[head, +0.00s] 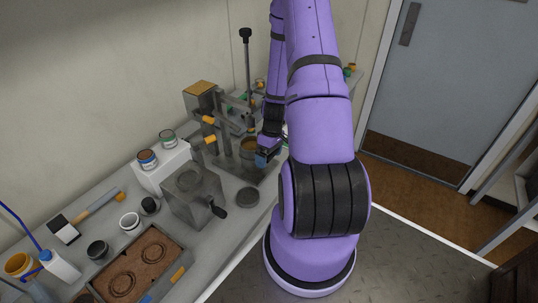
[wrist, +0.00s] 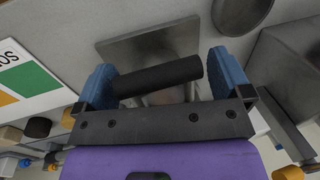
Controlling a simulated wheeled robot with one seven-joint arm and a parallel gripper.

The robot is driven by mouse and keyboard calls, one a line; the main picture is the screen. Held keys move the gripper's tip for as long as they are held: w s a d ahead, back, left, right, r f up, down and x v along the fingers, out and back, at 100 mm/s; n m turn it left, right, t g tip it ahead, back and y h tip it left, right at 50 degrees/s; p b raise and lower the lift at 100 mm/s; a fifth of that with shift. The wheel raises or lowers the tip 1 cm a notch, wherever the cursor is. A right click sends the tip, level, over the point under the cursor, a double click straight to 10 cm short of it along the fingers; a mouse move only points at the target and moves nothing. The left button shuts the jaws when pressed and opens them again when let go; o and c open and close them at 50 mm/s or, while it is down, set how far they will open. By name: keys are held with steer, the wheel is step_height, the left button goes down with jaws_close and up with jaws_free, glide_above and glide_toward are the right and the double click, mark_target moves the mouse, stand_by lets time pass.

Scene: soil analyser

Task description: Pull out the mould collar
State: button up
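In the head view, a steel press frame (head: 225,145) stands on the bench, with a round metal cylinder (head: 249,152) in it that looks like the mould collar. My gripper (head: 263,160) is low beside it, on its right. In the wrist view, my gripper (wrist: 162,80) has its two blue fingers wide apart. A black cylindrical handle (wrist: 160,76) lies across the gap between them, slightly tilted. A small gap seems to show at its right end; contact at the left is unclear. Behind it is a shiny metal surface (wrist: 125,48). What the handle joins is hidden.
A steel box (head: 193,195) with a dark handle and a flat grey disc (head: 248,197) are in front of the press. A soil tray (head: 181,275), small pots and a hammer (head: 95,205) are to the left. A sign (wrist: 35,65) shows in the wrist view.

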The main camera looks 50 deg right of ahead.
steer(key=c, duration=0.7)
steer(key=o, duration=0.4)
steer(key=shift+c, duration=1.2)
steer(key=shift+r, duration=0.75)
steer(key=shift+r, duration=1.75)
